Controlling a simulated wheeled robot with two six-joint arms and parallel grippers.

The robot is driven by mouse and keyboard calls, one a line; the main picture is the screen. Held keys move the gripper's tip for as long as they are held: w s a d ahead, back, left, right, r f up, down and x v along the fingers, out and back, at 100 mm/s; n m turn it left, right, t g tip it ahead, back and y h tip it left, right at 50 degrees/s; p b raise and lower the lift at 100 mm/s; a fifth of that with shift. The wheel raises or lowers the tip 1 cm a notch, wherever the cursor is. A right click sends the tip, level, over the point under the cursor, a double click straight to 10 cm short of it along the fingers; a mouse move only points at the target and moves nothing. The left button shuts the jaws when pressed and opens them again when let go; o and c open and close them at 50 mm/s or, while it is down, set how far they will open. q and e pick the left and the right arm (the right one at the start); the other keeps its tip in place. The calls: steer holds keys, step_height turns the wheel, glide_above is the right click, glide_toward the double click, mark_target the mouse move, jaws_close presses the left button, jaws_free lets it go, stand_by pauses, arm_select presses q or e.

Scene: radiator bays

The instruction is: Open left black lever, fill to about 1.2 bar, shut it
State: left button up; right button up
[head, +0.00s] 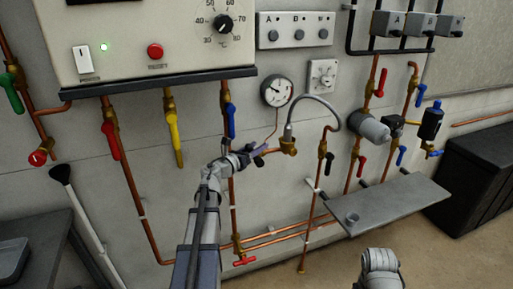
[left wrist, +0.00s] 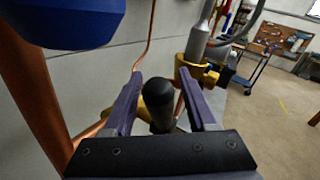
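The left black lever (head: 259,161) sits on a brass valve at the left end of the grey braided hose, low on the wall. My left gripper (head: 250,152) is right at it. In the left wrist view the lever's black end (left wrist: 160,105) stands between the two open fingers (left wrist: 158,100), with gaps on both sides. The round white pressure gauge (head: 277,91) hangs just above; its needle is too small to read exactly. A second black lever (head: 328,163) is on the pipe to the right. Only a grey part of my right arm shows at the bottom; its gripper is hidden.
A blue lever (head: 231,120) hangs close above my left gripper. Yellow (head: 178,143) and red (head: 113,140) levers hang to its left. A grey shelf (head: 395,203) holding a small cup juts out at right. The boiler panel (head: 140,40) overhangs at top left.

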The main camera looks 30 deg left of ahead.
arm_select(q)
jaws_close()
stand_by(1.2)
